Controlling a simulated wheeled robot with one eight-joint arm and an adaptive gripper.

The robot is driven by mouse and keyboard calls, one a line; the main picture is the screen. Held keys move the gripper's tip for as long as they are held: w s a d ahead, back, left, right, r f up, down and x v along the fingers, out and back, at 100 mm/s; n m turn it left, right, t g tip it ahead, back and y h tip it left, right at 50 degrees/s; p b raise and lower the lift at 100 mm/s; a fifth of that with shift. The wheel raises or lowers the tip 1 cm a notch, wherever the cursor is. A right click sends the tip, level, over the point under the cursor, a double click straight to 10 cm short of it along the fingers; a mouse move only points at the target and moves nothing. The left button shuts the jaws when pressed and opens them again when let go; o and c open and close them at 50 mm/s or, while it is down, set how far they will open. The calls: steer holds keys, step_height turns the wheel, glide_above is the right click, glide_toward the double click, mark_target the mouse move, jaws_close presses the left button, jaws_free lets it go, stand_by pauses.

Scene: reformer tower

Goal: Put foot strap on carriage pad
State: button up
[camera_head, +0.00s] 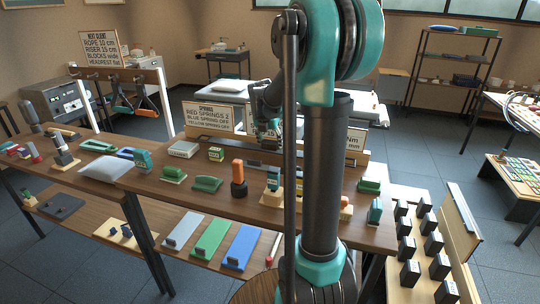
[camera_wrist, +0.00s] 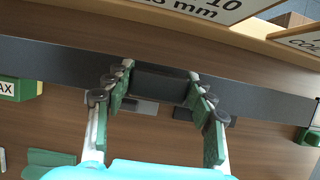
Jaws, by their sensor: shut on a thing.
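My gripper (camera_wrist: 160,88) is closed around a dark block (camera_wrist: 158,80), its green-lined fingers on either side. A long dark band (camera_wrist: 50,62), which looks like the foot strap, runs across the wrist view on both sides of the block; the two appear to be one piece. In the head view my gripper (camera_head: 268,125) hangs over the back of the wooden table, partly hidden by my arm, and the strap cannot be made out. A pale padded surface (camera_head: 368,112) behind the table may be the carriage pad; my arm covers part of it.
The wooden table (camera_head: 222,205) holds several small blocks and tools. A springs sign (camera_head: 220,116) stands at its back edge. Coloured boards (camera_head: 240,248) lie on the lower shelf. A rack of black blocks (camera_head: 420,245) stands at the right.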

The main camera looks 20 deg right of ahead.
mark_target(269, 151)
steer(key=shift+f, duration=2.85)
steer(key=o, duration=1.3)
steer(key=shift+f, duration=0.1)
steer(key=v, duration=1.1)
steer(key=shift+r, duration=0.3)
steer(key=shift+o, duration=0.4)
steer(key=v, duration=0.5)
steer(key=shift+s+a+r, duration=0.2)
steer(key=shift+a, duration=0.15)
steer(key=x, duration=1.1)
steer(key=shift+f, duration=0.3)
steer(key=shift+x, duration=2.8)
